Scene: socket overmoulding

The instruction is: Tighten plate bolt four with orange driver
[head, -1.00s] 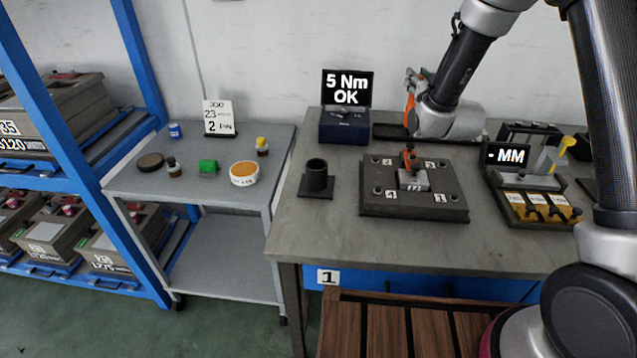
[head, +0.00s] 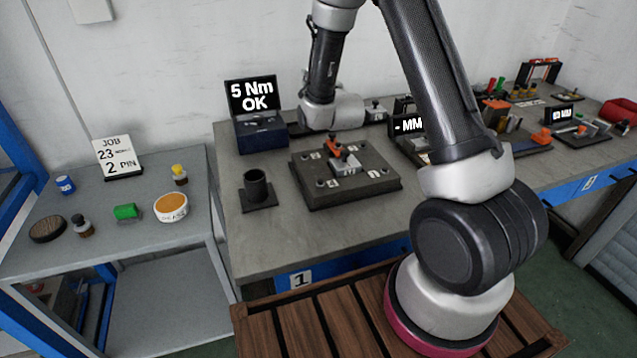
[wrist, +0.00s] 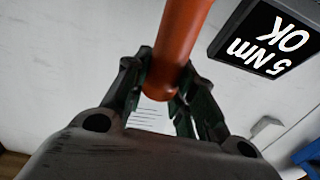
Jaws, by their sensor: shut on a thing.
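My gripper (wrist: 165,90) is shut on an orange rod-shaped handle, which I take as the orange driver (wrist: 182,40), in the wrist view. The driver's tip is out of that view. In the head view my wrist link hides the gripper and driver, near the back of the bench. The dark plate (head: 300,178) lies on the bench in front of my wrist, with numbered labels and dark bolts near its corners.
A display (head: 253,95) reading "5 Nm OK" stands on a blue box behind the plate; it also shows in the wrist view (wrist: 263,38). A black cup (head: 256,187) stands left of the plate. A second display (head: 409,125) stands to the right, partly behind my arm.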

